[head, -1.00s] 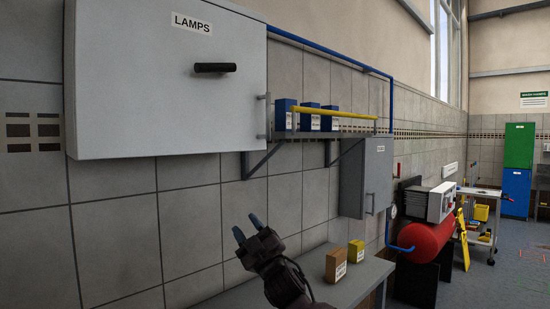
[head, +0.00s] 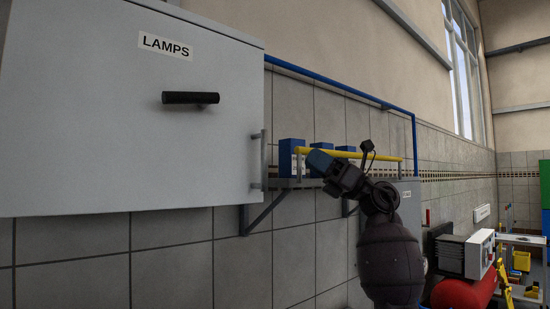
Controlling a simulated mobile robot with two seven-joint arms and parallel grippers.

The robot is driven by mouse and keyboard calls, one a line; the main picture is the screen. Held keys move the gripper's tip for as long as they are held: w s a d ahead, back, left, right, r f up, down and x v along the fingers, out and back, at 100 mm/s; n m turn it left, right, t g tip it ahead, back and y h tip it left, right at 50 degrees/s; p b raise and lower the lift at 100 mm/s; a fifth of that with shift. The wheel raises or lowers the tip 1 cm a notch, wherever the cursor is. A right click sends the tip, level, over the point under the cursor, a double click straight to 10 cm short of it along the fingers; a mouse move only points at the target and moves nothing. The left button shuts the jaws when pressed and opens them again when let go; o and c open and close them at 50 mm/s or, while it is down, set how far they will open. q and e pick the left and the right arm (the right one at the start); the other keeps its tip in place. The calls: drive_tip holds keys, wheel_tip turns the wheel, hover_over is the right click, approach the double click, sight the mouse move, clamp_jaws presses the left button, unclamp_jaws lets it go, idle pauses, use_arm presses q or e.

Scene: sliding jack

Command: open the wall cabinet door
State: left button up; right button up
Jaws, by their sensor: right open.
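The grey wall cabinet (head: 90,150) labelled LAMPS fills the left of the head view, its door shut. A black bar handle (head: 190,98) sits on its front face. A thin grey vertical bar (head: 257,162) shows at the cabinet's lower right edge. My right gripper (head: 321,161) is raised to the right of the cabinet, in front of the wall shelf, apart from both handle and cabinet. My left gripper is out of view.
A shelf with blue boxes (head: 291,153) and a yellow rail (head: 391,157) is beside the cabinet. A smaller grey cabinet (head: 411,207) is partly hidden behind my arm. The space before the cabinet front looks clear.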

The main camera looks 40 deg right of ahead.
sight(264, 154)
drive_tip(key=shift+n+g+h, duration=0.6)
drive_tip(key=shift+n+g, duration=0.1)
drive_tip(key=shift+g, duration=0.2)
drive_tip(key=w+a+p, duration=0.1)
drive_tip(key=w+a, duration=0.1)
drive_tip(key=a, duration=0.1)
drive_tip(key=w+a+r, duration=0.1)
drive_tip(key=w+a, duration=0.2)
drive_tip(key=w+a+p, duration=0.1)
drive_tip(key=w+a, duration=0.1)
drive_tip(key=a, duration=0.1)
drive_tip(key=shift+w+r+p, duration=0.2)
drive_tip(key=shift+r+p, duration=0.1)
drive_tip(key=shift+p, duration=0.05)
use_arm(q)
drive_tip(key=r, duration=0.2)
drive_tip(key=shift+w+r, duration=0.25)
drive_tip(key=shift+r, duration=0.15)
use_arm(e)
clamp_jaws()
